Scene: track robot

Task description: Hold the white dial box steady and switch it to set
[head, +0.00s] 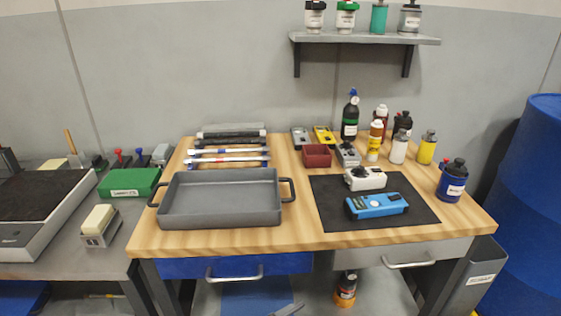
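The white dial box (366,178) sits on the black mat (415,203) on the right half of the wooden table. It has dark round parts on top, but its dial setting is too small to read. A blue box-shaped device (377,206) lies just in front of it on the same mat. Neither of my grippers shows in the head view, and nothing is touching the white box.
A grey two-handled tray (220,200) fills the table's left half. Small boxes and a red bin (317,156) stand behind the mat, with several bottles (398,147) at the back right. A blue bottle (452,180) stands right of the mat.

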